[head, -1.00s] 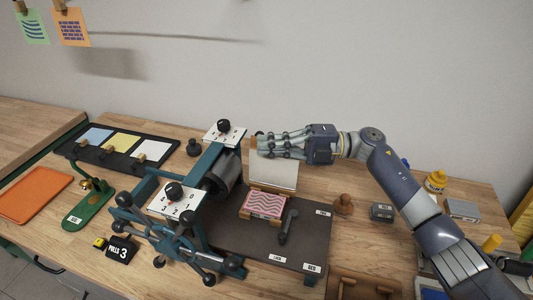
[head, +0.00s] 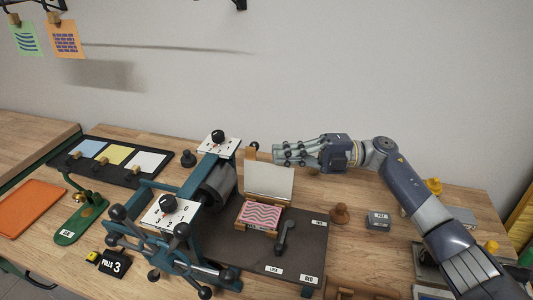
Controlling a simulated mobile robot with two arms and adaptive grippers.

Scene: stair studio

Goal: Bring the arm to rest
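My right gripper (head: 275,155) reaches in from the right with its grey fingers stretched out to the left. It hangs above and behind the tilted pale panel (head: 268,180) of the press. Its fingertips are close to a small wooden tab (head: 250,154) at the panel's upper left; a slight gap shows on the picture. The fingers overlap each other, so I cannot tell whether they are open or shut. No held thing shows. My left gripper and arm are not in view.
The teal press (head: 165,205) with its knobs and roller stands left of centre. A pink patterned block (head: 262,215) lies on its dark bed (head: 295,250). A wooden stamp (head: 340,214) and grey block (head: 378,221) stand right, below my forearm.

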